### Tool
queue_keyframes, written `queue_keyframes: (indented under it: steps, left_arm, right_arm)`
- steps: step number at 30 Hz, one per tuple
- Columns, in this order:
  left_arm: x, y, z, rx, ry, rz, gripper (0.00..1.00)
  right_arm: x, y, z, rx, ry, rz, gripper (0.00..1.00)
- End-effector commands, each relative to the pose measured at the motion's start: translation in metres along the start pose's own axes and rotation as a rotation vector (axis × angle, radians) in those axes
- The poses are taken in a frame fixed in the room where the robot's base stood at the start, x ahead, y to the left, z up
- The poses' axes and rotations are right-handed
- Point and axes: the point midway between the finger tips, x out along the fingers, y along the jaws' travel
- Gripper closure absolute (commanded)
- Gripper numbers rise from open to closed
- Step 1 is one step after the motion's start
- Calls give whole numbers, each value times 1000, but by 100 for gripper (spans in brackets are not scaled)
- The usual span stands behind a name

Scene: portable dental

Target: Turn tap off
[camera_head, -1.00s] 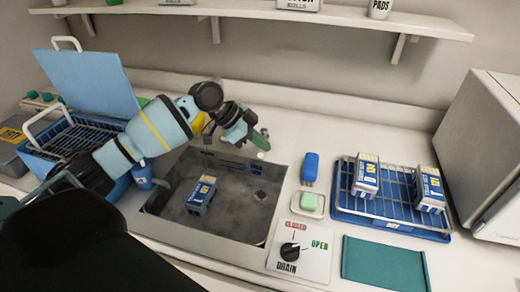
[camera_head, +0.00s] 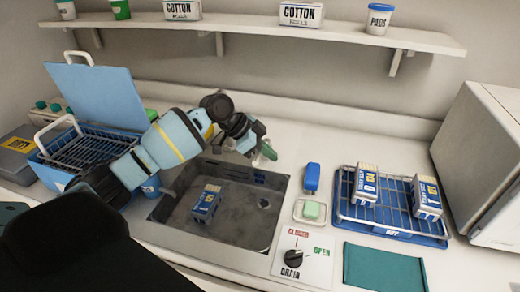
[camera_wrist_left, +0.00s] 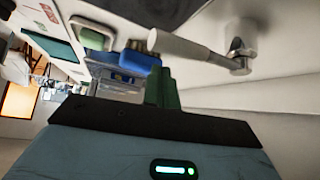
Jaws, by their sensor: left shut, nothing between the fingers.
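The tap (camera_wrist_left: 195,48) shows in the left wrist view as a pale grey spout running to an upright fitting at the right. In the head view it is mostly hidden behind my left gripper at the back of the sink (camera_head: 240,238). My left gripper (camera_head: 266,151) is shut and empty above the sink's back edge. Its green fingers (camera_wrist_left: 162,88) lie just below the spout in the wrist view; I cannot tell whether they touch it. The handle cannot be made out clearly. My right gripper is not in view.
A blue-and-white box (camera_head: 206,202) lies in the sink. A drain knob (camera_head: 293,258), green soap (camera_head: 312,210) and a blue item (camera_head: 312,178) are right of it. Beyond stands a blue rack tray (camera_head: 390,229). A shelf (camera_head: 260,34) runs above; another blue rack (camera_head: 60,172) is left.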

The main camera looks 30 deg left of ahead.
Motion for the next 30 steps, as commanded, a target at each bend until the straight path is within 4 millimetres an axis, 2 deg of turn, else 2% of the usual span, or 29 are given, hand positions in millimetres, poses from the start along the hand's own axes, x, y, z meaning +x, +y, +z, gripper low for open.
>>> queue_keyframes:
  steps: [1, 4, 9, 15, 21, 30]
  left_arm:
    - [-4, 6, -16, 9, 10, -6, 100]
    - [-24, -2, -7, 0, 2, -9, 100]
    - [-56, -8, -6, -2, 0, -5, 100]
    - [-85, -13, -7, -1, 2, -4, 100]
    - [-97, -15, -8, 0, 3, -3, 100]
    - [-98, -15, -8, 0, 3, -3, 100]
  right_arm:
    - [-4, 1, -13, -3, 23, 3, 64]
    - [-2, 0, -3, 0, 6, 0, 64]
    - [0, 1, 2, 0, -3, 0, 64]
    - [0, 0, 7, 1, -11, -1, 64]
    - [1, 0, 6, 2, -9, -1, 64]
    - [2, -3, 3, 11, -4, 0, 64]
